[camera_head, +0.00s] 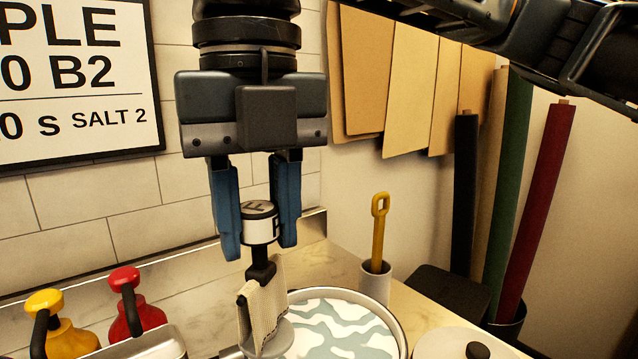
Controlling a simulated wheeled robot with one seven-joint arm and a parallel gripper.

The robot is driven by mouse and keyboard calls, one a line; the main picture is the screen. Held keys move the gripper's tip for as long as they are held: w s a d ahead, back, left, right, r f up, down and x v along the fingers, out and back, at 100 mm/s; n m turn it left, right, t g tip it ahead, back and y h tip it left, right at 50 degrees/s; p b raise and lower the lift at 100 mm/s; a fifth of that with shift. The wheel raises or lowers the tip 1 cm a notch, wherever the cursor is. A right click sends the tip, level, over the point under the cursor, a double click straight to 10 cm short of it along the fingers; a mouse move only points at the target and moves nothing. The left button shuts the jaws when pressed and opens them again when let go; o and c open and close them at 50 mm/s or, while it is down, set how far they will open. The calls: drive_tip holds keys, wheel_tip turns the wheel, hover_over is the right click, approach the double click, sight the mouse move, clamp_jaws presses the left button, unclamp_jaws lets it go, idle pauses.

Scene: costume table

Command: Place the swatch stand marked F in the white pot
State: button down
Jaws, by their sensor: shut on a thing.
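My gripper (256,250) is shut on the round head of a swatch stand (262,285), with a blue finger on either side. The head has a white band and an F on its grey top. Below it are a dark neck, a draped cream cloth swatch and a pale round base. The stand hangs roughly upright in front of the left side of a round, white-walled pot (404,332) with a blue-grey and white patterned inside. Its height above the pot is unclear. The pot's lower part is cut off by the frame.
A pale cup (375,284) with a yellow-handled tool stands behind the pot. A white lid with a black knob (477,351) is at lower right. Yellow (66,338) and red (137,316) bottles stand at left. Fabric rolls (536,205) stand at right.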

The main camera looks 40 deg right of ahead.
drive_tip(key=d+n, duration=0.3)
drive_tip(key=d, duration=0.3)
wheel_tip(320, 180, down, 13)
drive_tip(key=b, duration=0.9)
drive_tip(key=shift+s+d+r, duration=0.15)
drive_tip(key=shift+d, duration=0.25)
drive_tip(key=shift+f+b, duration=0.45)
drive_tip(key=shift+b, duration=0.1)
idle(0.5)
drive_tip(key=shift+c, duration=1.3)
unclamp_jaws()
wheel_tip(320, 180, up, 7)
drive_tip(key=p, duration=0.3)
